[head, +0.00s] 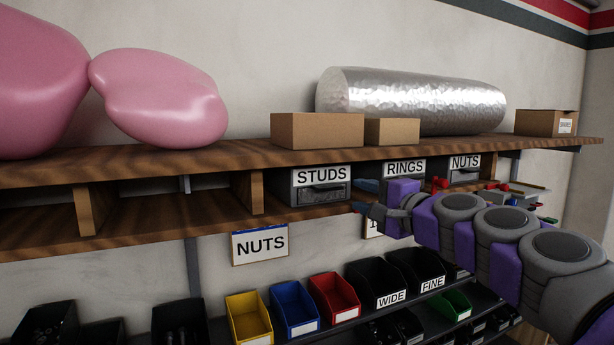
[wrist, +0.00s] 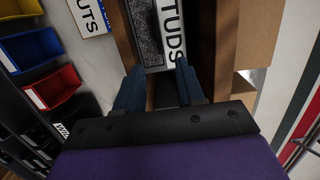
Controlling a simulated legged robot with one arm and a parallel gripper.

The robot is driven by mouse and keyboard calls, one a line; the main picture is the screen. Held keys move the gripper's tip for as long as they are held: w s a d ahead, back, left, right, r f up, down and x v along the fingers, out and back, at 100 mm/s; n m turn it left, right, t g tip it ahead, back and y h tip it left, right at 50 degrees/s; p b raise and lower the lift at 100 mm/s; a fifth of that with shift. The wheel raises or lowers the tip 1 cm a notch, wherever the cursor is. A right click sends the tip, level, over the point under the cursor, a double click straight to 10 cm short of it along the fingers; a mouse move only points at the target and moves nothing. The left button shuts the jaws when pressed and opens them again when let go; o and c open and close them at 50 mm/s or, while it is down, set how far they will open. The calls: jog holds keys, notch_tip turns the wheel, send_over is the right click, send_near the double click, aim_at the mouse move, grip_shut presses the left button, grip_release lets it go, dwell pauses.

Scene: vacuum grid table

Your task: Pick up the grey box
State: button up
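A grey box labelled STUDS (head: 303,194) sits in the lower shelf compartment in the head view, with its white label along its top front. In the wrist view this grey box (wrist: 145,38) lies ahead of my fingertips, roughly in line with the gap between them. Two similar grey boxes, labelled RINGS (head: 393,186) and NUTS (head: 466,176), sit farther right, the RINGS one partly hidden by my arm. My gripper (head: 362,197) is in front of the shelf, just right of the STUDS box. Its two blue fingers (wrist: 159,80) are apart with nothing held between them.
A wooden shelf (head: 170,160) with upright dividers surrounds the boxes. Above are cardboard boxes (head: 317,131), a silver cylinder (head: 420,100) and pink balloon-like shapes (head: 160,98). Below hang a NUTS sign (head: 260,243) and coloured bins (head: 294,308). The shelf bay at left is empty.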

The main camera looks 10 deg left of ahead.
aim_at(339, 186)
jog(key=x, duration=0.3)
jog(key=shift+a+r+p, duration=0.1)
jog(key=shift+p, duration=0.2)
jog(key=x, duration=0.2)
jog(key=p+x, duration=0.1)
jog(key=x, duration=0.2)
jog(key=shift+s+a, duration=0.2)
jog(key=shift+a, duration=0.05)
jog(key=shift+s+d, duration=0.15)
jog(key=shift+d, duration=0.05)
jog(key=shift+c, duration=0.5)
grip_shut()
